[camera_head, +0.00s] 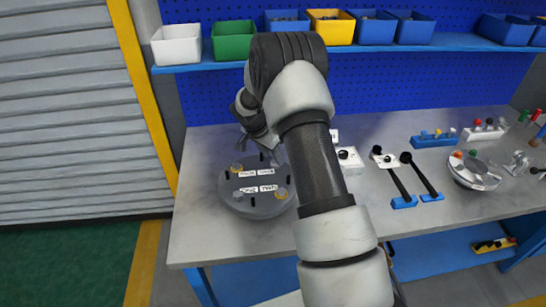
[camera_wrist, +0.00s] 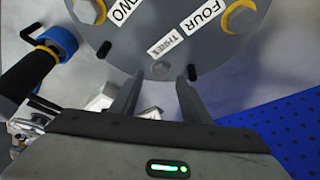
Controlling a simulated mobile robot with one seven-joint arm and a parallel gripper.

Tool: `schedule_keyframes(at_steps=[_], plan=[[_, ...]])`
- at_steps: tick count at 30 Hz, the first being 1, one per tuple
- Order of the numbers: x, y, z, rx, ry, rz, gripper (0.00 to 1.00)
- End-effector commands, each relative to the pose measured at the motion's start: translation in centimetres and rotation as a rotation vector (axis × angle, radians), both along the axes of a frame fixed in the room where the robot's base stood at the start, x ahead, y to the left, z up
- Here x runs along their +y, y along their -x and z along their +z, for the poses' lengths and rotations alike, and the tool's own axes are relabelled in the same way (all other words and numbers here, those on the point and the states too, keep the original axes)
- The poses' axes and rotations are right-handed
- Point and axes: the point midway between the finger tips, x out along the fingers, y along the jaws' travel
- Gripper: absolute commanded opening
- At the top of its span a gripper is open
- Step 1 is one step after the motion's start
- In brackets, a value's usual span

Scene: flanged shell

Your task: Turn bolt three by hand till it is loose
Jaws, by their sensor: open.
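The round grey flanged shell (camera_head: 228,203) lies on the bench at the left, with white labels and bolts on its top. In the wrist view its flange (camera_wrist: 215,50) fills the top. Bolts with yellow rings stand by TWO (camera_wrist: 88,11) and FOUR (camera_wrist: 239,17). My arm hides part of the scene in the head view.
Short black pins (camera_wrist: 104,49) stand up from the flange near the fingers. A black-handled tool with a blue end (camera_wrist: 57,41) lies to the left. Levers (camera_head: 402,202) and a second round fixture (camera_head: 473,172) stand at the right. Bins (camera_head: 332,27) line the shelf above.

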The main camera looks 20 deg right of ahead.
Motion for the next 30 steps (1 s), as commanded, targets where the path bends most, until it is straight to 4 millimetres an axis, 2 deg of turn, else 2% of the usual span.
schedule_keyframes(at_steps=[6,15,23,30], plan=[[-0.6,-0.4,-1.8,-0.001,0.000,0.000,0.42],[-0.7,-0.4,-2.0,-0.001,-0.001,0.002,0.42],[-0.7,-0.4,-2.0,0.000,0.000,0.001,0.01],[-0.7,-0.4,-2.1,0.000,0.000,0.020,0.01]])
